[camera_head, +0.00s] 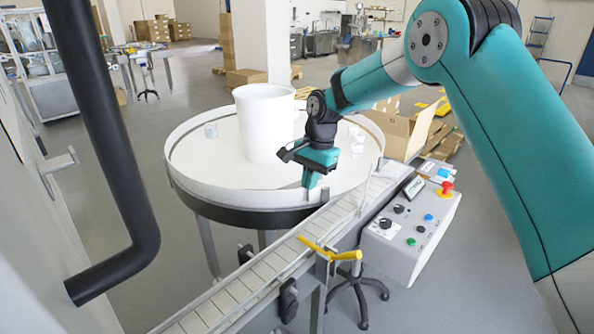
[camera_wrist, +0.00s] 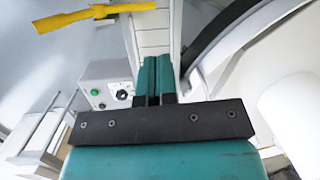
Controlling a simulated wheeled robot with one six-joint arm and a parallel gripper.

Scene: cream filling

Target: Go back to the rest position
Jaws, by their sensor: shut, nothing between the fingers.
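My gripper (camera_head: 311,181) hangs at the end of my teal arm, above the near edge of the round table and beside the conveyor. In the wrist view the two teal fingers (camera_wrist: 155,75) are together with nothing between them. The round white table (camera_head: 205,183) has a raised rim. A large white bucket (camera_head: 262,120) stands on it, behind and left of my gripper. Small clear jars stand on the table, one at the left (camera_head: 211,131) and others at the right (camera_head: 357,140), partly hard to make out.
The slatted conveyor (camera_head: 262,278) runs below my gripper, with a yellow handle (camera_head: 330,250) on its side. A grey control box (camera_head: 410,235) with a red button stands at the right. A black pipe (camera_head: 110,150) crosses the left. Open cardboard boxes (camera_head: 408,135) lie behind.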

